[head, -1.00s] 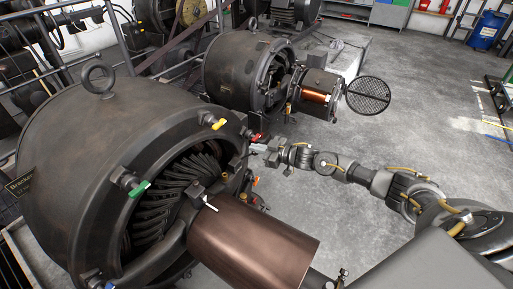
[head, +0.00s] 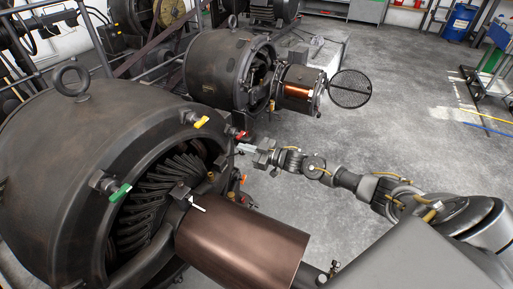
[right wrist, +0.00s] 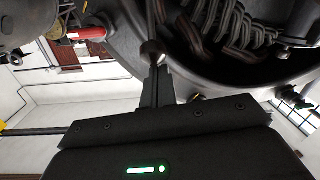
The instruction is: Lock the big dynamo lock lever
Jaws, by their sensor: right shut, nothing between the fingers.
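The big dynamo (head: 60,135) fills the left of the head view, with coloured levers around its open rim. A yellow lever (head: 201,122) is at the top of the rim, a red lever (head: 238,134) at its right and a green lever (head: 120,193) at its left. My right gripper (head: 242,148) is shut and empty, just below the red lever at the rim's right side. In the right wrist view its shut fingers (right wrist: 154,85) point at the rim, and the red lever (right wrist: 86,34) lies to their left, apart from them. My left gripper is out of view.
A smaller dynamo (head: 215,70) with a round mesh disc (head: 350,88) stands behind. The grey floor (head: 410,130) to the right is clear.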

